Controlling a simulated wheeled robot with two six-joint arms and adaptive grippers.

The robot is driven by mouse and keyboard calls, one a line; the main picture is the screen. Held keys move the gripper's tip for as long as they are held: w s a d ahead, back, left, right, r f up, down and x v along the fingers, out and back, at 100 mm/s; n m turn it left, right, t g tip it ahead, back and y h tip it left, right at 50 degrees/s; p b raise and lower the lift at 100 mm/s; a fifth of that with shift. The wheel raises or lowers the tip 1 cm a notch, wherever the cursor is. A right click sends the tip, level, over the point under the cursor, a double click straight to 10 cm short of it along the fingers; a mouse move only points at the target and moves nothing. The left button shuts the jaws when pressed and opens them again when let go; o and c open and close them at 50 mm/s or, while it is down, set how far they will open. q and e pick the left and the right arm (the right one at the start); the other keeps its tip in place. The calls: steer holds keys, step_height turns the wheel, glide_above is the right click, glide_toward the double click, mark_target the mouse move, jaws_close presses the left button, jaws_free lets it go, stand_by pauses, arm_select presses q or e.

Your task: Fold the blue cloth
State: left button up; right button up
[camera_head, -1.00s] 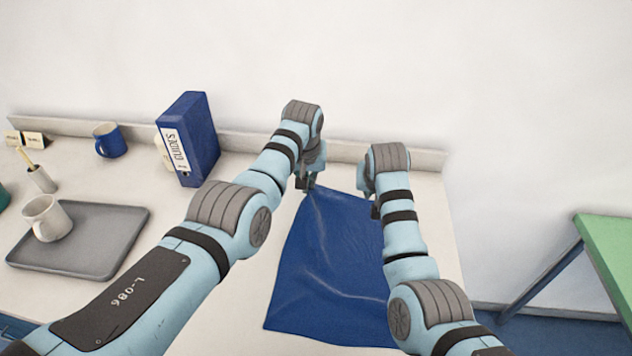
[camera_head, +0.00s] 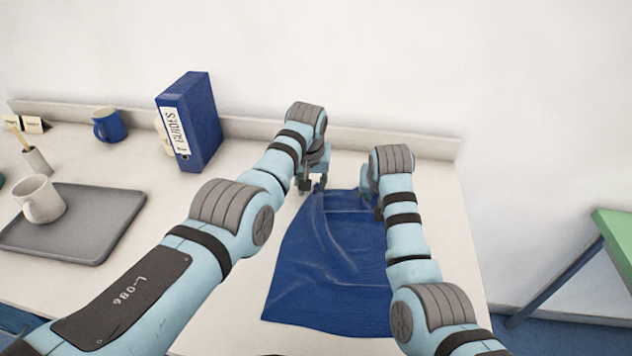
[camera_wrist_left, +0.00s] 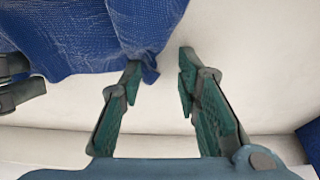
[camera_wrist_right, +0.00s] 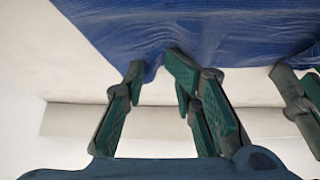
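The blue cloth (camera_head: 325,270) lies wrinkled on the table, with a crease across its far part. My left gripper (camera_head: 312,188) is at its far left corner. In the left wrist view, its fingers (camera_wrist_left: 158,72) are spread, with the cloth's corner (camera_wrist_left: 150,72) beside one fingertip and partly in the gap. My right gripper (camera_head: 377,211) is at the far right edge, its fingertips mostly hidden by my arm. In the right wrist view, its fingers (camera_wrist_right: 157,72) are apart, with a cloth corner (camera_wrist_right: 149,68) hanging between the tips. My right forearm covers the cloth's right side.
A blue binder (camera_head: 190,122) stands left of my left arm. A grey tray (camera_head: 85,238) with a white mug (camera_head: 40,199) and a blue mug (camera_head: 109,125) are farther left. A low ledge (camera_head: 250,128) and wall close the back. A green-topped table (camera_head: 615,240) stands right.

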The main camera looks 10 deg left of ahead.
arm_select(q)
steer(key=shift+o, duration=1.4)
steer(key=shift+w+f, duration=0.2)
steer(key=shift+w, duration=0.1)
arm_select(e)
steer(key=o, duration=0.3)
steer(key=shift+w+f, duration=0.2)
arm_select(q)
steer(key=o, duration=0.5)
steer(key=shift+d, duration=0.15)
arm_select(e)
steer(key=o, duration=0.5)
steer(key=shift+w+d, duration=0.1)
steer(key=shift+d, duration=0.05)
steer(key=shift+o, duration=0.3)
arm_select(q)
steer(key=shift+r, duration=0.15)
arm_select(e)
steer(key=shift+r, duration=0.1)
